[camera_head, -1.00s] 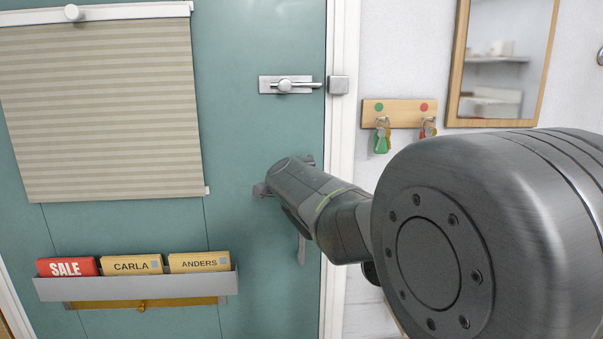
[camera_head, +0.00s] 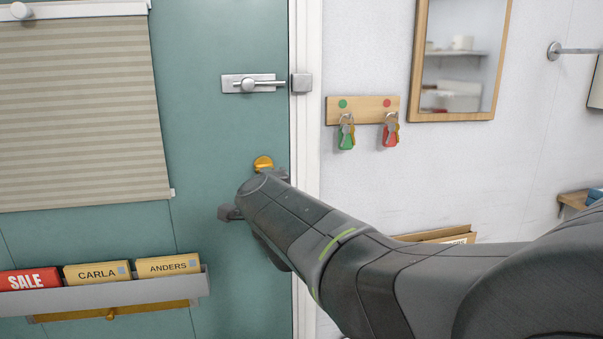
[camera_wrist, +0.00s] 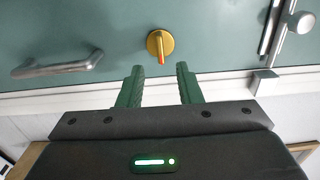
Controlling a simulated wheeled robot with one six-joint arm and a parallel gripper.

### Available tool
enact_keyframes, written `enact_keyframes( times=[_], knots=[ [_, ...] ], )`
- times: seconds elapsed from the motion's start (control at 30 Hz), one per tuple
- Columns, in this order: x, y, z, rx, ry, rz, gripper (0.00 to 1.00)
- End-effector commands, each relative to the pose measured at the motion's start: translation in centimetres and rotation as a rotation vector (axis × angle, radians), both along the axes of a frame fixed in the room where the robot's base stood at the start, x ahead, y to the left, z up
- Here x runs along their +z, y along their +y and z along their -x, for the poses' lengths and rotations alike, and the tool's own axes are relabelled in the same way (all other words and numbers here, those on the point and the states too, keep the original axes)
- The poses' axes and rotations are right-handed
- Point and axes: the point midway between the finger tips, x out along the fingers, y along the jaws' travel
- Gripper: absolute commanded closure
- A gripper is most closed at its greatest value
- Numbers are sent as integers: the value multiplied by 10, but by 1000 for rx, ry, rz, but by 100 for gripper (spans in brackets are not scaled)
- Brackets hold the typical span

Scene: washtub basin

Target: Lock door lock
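A round gold door lock (camera_head: 263,162) with a thumb-turn is on the green door (camera_head: 215,130), near its right edge. My arm hides its lower part in the head view. In the wrist view the whole lock (camera_wrist: 160,45) shows, its orange-tipped turn piece pointing toward the bottom of the picture. My gripper (camera_head: 252,192) is just in front of the door, beside the lock. In the wrist view my gripper (camera_wrist: 159,72) is open and empty, its two green fingers spread apart with the lock beyond and between their tips, not touching it.
A metal slide bolt (camera_head: 252,84) is higher on the door. A metal door handle (camera_wrist: 58,66) shows left of the lock in the wrist view. A letter holder (camera_head: 110,297), blind (camera_head: 80,110), key rack (camera_head: 362,110) and mirror (camera_head: 460,60) are nearby.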

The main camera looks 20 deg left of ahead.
Motion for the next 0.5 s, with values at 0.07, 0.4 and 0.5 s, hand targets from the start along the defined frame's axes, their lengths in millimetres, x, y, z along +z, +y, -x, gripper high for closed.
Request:
enact_keyframes(
  times=[0.07, 0.4, 0.5],
  knots=[
    [3, -8, 13, 0, -1, -2, 68],
    [1, -26, 43, 0, 0, -1, 68],
    [0, -28, 45, 0, 0, 0, 68]
  ],
)
